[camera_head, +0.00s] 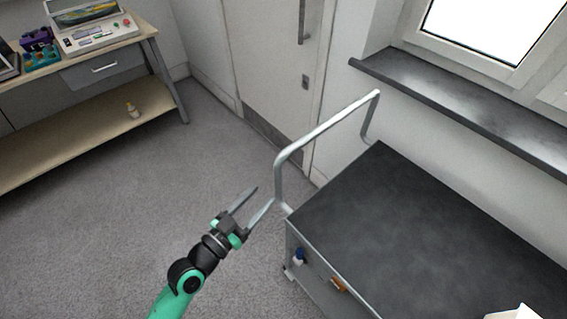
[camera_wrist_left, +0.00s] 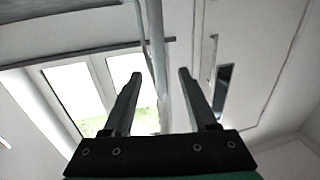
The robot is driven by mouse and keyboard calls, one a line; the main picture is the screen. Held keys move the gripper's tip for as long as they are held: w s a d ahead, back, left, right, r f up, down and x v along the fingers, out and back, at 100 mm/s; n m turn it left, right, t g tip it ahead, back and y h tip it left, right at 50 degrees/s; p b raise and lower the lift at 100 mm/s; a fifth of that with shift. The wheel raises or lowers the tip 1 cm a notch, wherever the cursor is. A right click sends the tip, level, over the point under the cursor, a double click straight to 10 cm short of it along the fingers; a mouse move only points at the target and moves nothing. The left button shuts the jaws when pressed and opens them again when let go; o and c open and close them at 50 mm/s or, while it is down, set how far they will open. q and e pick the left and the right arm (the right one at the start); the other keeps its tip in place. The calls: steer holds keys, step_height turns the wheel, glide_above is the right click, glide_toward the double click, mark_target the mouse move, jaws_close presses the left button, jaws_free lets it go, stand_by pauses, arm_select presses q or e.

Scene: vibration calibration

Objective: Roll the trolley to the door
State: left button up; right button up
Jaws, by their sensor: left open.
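The trolley has a dark flat top (camera_head: 400,225) and stands at the right of the head view. Its grey tubular handle (camera_head: 325,127) rises from its far left end. The pale door (camera_head: 265,60) with a long vertical pull handle is in the back wall, beyond the trolley. My left gripper (camera_head: 261,195) is open and empty, close to the near post of the handle; I cannot tell whether it touches. In the left wrist view a grey bar (camera_wrist_left: 157,45), probably the trolley handle, shows between the open fingers (camera_wrist_left: 160,75). My right gripper is not in view.
A wooden bench (camera_head: 85,45) with a drawer and lower shelf stands at the left, with devices on top. A dark window sill (camera_head: 460,105) juts out above the trolley's far side. The grey carpet (camera_head: 150,190) is clear.

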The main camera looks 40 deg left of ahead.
arm_select(q)
steer(key=w+a, duration=0.1)
steer(key=w, duration=1)
steer(key=shift+a, duration=0.2)
steer(key=shift+r, duration=0.1)
jaws_close()
stand_by(0.7)
